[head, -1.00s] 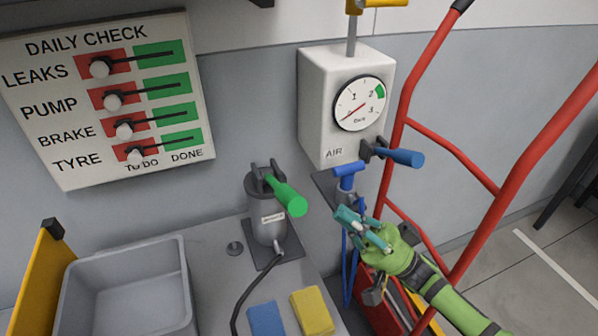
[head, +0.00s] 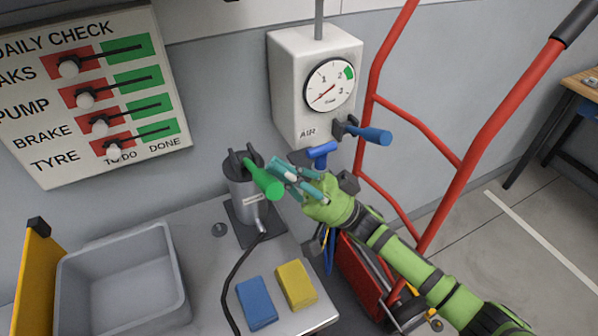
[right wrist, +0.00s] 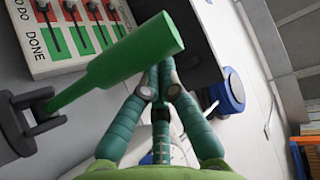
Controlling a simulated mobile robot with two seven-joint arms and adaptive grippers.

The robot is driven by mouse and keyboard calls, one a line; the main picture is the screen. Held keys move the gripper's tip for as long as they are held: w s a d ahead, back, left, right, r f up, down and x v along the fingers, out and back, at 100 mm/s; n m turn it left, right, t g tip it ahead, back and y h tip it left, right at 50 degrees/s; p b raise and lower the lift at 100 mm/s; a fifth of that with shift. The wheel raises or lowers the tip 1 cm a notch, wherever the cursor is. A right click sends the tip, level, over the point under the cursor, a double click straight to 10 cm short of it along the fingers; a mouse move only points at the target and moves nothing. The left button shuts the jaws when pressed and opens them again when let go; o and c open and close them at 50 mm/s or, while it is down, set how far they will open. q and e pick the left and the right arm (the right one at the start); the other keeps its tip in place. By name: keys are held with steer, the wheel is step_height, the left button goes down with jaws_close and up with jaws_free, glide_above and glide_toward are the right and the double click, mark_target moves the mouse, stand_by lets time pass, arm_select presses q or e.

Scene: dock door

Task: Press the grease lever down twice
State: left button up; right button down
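The grease pump (head: 244,205) is a grey cylinder on the bench, with a green lever (head: 264,180) sloping from its top toward the lower right. My right gripper (head: 280,172), with teal fingers, is close beside the lever's free end. In the right wrist view the green lever (right wrist: 120,62) crosses in front of the fingertips and partly hides them. The fingers (right wrist: 163,72) bend together there, and the lever does not look held between them. I cannot tell whether they touch it. My left gripper is not in view.
A grey bin (head: 120,285), a blue block (head: 256,303) and a yellow block (head: 296,285) are on the bench. The AIR box (head: 300,85), its blue handle (head: 370,135) and a red hand-truck frame (head: 485,135) stand near my right arm. The check board (head: 90,95) hangs at left.

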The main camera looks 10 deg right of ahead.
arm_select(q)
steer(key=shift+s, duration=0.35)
arm_select(e)
steer(key=shift+a+r, duration=0.15)
arm_select(q)
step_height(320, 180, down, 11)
steer(key=b, duration=1.1)
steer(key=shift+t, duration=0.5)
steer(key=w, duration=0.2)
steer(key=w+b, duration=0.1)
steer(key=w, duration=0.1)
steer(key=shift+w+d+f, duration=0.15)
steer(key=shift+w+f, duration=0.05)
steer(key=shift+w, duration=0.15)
arm_select(e)
steer(key=d+f+n+g, duration=0.3)
steer(key=d+f, duration=0.1)
steer(key=f, duration=0.4)
steer(key=s+d+f+n+g+y, duration=0.1)
steer(key=d+f+n+g, duration=0.2)
steer(key=f, duration=0.6)
steer(key=shift+s+d+f, duration=0.25)
steer(key=shift+d+f, duration=0.05)
steer(key=shift+d, duration=0.7)
